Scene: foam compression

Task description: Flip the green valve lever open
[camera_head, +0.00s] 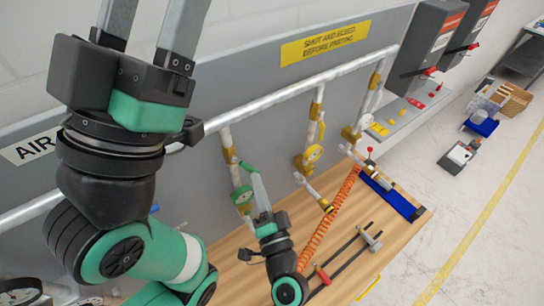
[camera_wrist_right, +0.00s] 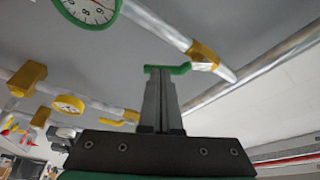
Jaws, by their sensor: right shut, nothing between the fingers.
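The green valve lever (camera_head: 247,166) sits on a brass valve of a vertical drop pipe, above a green-rimmed gauge (camera_head: 242,195). In the right wrist view the lever (camera_wrist_right: 166,69) sticks out sideways from the brass valve body (camera_wrist_right: 203,55), at an angle to the pipe. My right gripper (camera_head: 255,177) is shut and empty. In the wrist view its fingertips (camera_wrist_right: 160,72) overlap the lever's free end; I cannot tell whether they touch. My left gripper (camera_head: 150,14) is raised at the upper left, fingers apart, tips cut off by the frame.
An orange coiled hose (camera_head: 330,220) hangs to the wooden bench (camera_head: 405,228). A blue tray (camera_head: 390,195) lies on the bench. A white header pipe (camera_head: 275,97) runs along the grey panel.

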